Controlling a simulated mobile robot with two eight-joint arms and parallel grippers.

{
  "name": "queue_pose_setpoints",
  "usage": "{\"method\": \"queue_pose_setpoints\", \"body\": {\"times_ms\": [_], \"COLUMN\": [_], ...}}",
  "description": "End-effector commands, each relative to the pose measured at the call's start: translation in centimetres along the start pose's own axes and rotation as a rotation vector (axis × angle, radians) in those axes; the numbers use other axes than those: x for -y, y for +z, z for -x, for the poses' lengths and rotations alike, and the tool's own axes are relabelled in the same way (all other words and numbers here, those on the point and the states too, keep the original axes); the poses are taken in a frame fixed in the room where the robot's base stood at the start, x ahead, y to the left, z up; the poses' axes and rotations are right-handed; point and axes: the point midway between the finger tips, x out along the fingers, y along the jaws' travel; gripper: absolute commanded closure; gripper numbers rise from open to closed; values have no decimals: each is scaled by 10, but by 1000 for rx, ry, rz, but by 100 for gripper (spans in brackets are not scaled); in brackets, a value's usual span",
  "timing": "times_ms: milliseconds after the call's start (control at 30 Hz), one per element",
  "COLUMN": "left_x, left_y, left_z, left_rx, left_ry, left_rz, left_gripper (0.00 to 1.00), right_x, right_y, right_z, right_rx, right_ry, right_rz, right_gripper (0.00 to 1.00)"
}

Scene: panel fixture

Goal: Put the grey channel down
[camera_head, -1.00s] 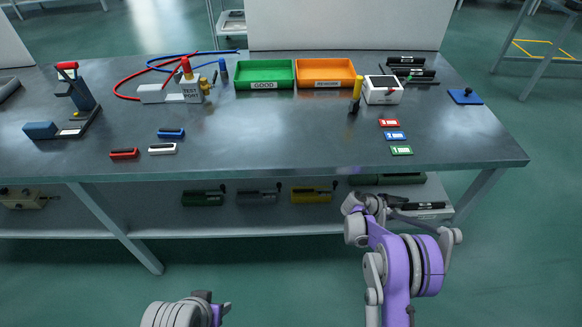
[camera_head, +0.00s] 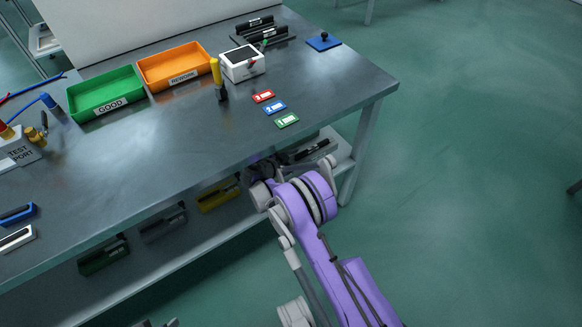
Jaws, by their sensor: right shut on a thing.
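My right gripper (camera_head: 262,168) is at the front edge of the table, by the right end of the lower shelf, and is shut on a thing. Its fingers and most of what they hold are dark and hidden by my own wrist, so I cannot make out the grey channel's outline. A dark and light grey long piece (camera_head: 304,151) shows just behind the wrist; I cannot tell whether it is held or lies on the shelf. Only a tip of my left gripper (camera_head: 160,323) shows at the bottom edge.
The table carries a green GOOD tray (camera_head: 80,99), an orange REWORK tray (camera_head: 148,66), a white box (camera_head: 242,65) and red, blue and green tags (camera_head: 275,107). Green, grey and yellow units (camera_head: 217,195) sit on the lower shelf. The front right tabletop (camera_head: 330,90) is clear.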

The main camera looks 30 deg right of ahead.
Motion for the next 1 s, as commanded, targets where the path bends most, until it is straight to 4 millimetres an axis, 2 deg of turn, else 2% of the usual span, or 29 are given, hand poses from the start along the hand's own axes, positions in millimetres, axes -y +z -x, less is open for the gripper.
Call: {"method": "queue_pose_setpoints", "body": {"times_ms": [33,267,500,700,733,900,1000], "left_x": [0,0,0,0,0,0,0], "left_y": [1,2,4,3,3,3,3], "left_z": [-4,-8,-16,-15,-15,-15,-15], "left_rx": [1,2,4,4,4,4,4], "left_ry": [0,0,0,0,0,0,0], "left_rz": [0,0,0,0,0,0,0], "left_gripper": [48,48,48,48,48,48,48], "right_x": [0,-1,-2,-2,-2,-2,-2], "right_y": [9,24,52,53,54,54,54], "right_z": [-4,-10,-22,-22,-22,-22,-22], "right_rx": [-2,-2,-2,-1,1,0,0], "right_ry": [0,0,0,0,0,0,0], "right_rz": [1,1,1,0,-1,0,0], "right_gripper": [100,100,100,100,29,1,1]}}
